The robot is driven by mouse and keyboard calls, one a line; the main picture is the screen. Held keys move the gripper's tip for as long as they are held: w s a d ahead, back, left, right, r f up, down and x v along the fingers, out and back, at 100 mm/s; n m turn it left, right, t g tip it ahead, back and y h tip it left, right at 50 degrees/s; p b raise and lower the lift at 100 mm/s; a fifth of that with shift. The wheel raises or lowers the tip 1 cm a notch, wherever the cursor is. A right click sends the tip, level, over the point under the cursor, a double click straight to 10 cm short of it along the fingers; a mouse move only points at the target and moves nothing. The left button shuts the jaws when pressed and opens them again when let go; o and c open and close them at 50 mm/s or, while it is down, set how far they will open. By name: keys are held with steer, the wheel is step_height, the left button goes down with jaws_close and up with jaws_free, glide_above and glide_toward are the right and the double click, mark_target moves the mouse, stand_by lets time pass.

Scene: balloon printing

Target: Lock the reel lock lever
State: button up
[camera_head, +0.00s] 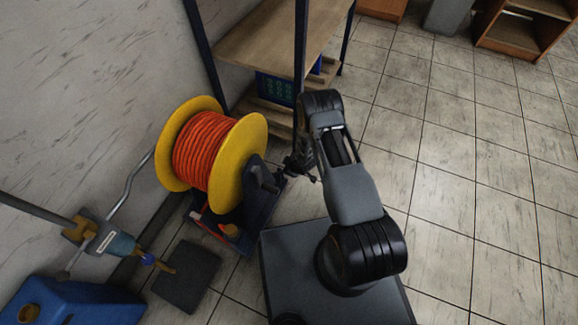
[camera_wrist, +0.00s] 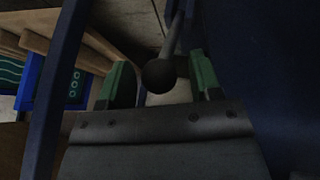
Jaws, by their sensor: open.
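A reel of orange-red cable (camera_head: 203,148) with yellow flanges sits on a dark blue stand (camera_head: 256,218) by the wall. In the wrist view, the lever shows as a thin rod (camera_wrist: 173,38) with a dark round knob (camera_wrist: 159,75). The knob appears between the two green fingers of my gripper (camera_wrist: 162,80), with gaps on both sides. My gripper is open. In the head view my gripper (camera_head: 291,168) is beside the right side of the stand. The lever cannot be made out clearly there.
A shelf with a wooden top (camera_head: 265,40) and dark posts stands behind the reel, with a blue crate (camera_head: 276,90) on it. At lower left are a blue machine (camera_head: 75,302) and a dark flat plate (camera_head: 187,275). The tiled floor on the right is clear.

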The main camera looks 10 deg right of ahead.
steer(key=p+v, duration=0.5)
steer(key=v, duration=0.9)
steer(key=w+d+r+m+h+p, duration=0.15)
steer(key=r+p, duration=0.55)
steer(key=r, duration=1.2)
steer(key=w+d+r+m+h+p, duration=0.2)
steer(key=r+p, duration=0.5)
steer(key=r, duration=1.1)
steer(key=s+a+r+m+g+p, duration=0.1)
steer(key=s+r+m+p, duration=0.2)
steer(key=s+r+p, duration=0.4)
steer(key=s+a+r+m+g+p, duration=0.1)
steer(key=s+r+m+p, duration=0.3)
steer(key=r, duration=2.1)
steer(key=s+p, duration=0.3)
steer(key=s, duration=0.3)
steer(key=shift+s+r+y, duration=0.25)
steer(key=shift+s+y, duration=0.1)
steer(key=shift+s+a+r+m, duration=0.15)
steer(key=shift+s+a+m, duration=0.1)
steer(key=shift+m, duration=0.1)
steer(key=shift+c, duration=0.2)
